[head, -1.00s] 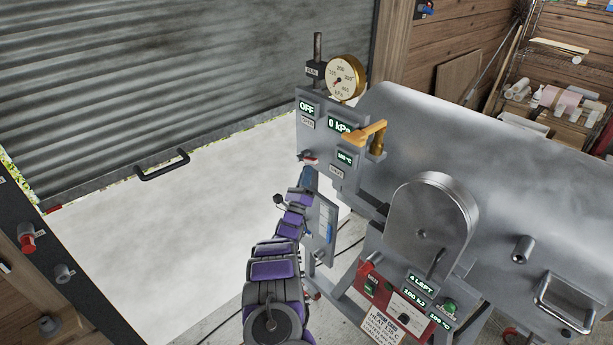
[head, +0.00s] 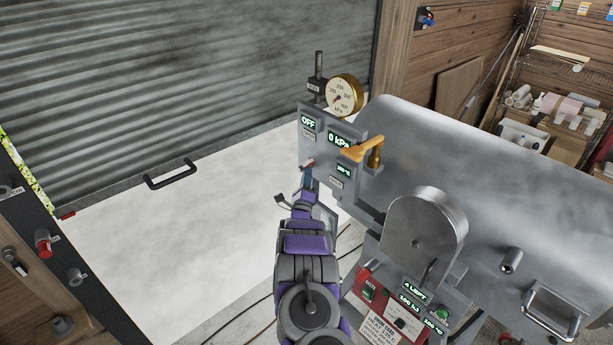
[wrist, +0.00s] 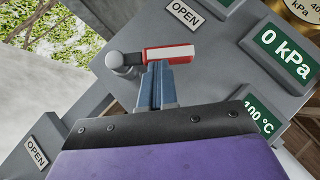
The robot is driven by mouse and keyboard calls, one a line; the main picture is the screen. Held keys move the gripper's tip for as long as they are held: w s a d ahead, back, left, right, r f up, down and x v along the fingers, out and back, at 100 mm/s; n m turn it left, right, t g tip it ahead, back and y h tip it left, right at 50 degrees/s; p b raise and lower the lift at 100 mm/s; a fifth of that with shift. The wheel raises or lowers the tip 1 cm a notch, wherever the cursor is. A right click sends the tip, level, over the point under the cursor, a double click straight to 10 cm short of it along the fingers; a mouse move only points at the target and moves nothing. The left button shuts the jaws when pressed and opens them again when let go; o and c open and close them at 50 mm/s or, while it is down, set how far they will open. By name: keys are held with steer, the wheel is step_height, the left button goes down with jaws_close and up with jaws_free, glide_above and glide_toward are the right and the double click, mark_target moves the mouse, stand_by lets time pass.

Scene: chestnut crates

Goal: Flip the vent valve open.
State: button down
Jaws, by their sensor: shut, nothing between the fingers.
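A small lever with a red and white handle (wrist: 170,53) sits on a round grey pivot on the grey panel (wrist: 225,75) in the wrist view. The handle points right from the pivot, with one OPEN label (wrist: 185,12) above it and another OPEN label (wrist: 37,152) at lower left. In the head view the lever (head: 307,164) is small, at the panel's lower left edge. My gripper (wrist: 160,68) is shut and empty, its blue-grey fingertips right at the handle's lower edge. I cannot tell whether they touch it. My gripper (head: 307,174) partly covers this area in the head view.
The panel displays OFF (head: 308,121) and 0 kPa (head: 339,140). A dial gauge (head: 344,96) stands on top, and a yellow-brass handle (head: 362,150) juts out right of the lever. A large metal drum (head: 450,150) fills the right. A corrugated shutter (head: 190,70) stands behind.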

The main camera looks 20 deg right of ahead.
mark_target(303, 164)
steer(key=r+n+y, duration=0.1)
steer(key=n, duration=0.1)
steer(key=w+r+n+g+y, duration=0.1)
steer(key=shift+r+n+p, duration=0.3)
steer(key=shift+n+p, duration=0.1)
steer(key=shift+w+a+r+n+g+y+b, duration=0.15)
steer(key=shift+w+r+n+g+y+b, duration=0.1)
steer(key=shift+n+g+y, duration=0.3)
steer(key=shift+w+a+r+n+g+y+b, duration=0.1)
steer(key=shift+w+r+n+g+y+b, duration=0.15)
steer(key=shift+n+g+y, duration=0.25)
steer(key=shift+w, duration=0.2)
steer(key=shift+w+a+r+b, duration=0.15)
steer(key=shift+r+b, duration=0.05)
steer(key=shift+b, duration=0.1)
steer(key=shift+f, duration=0.1)
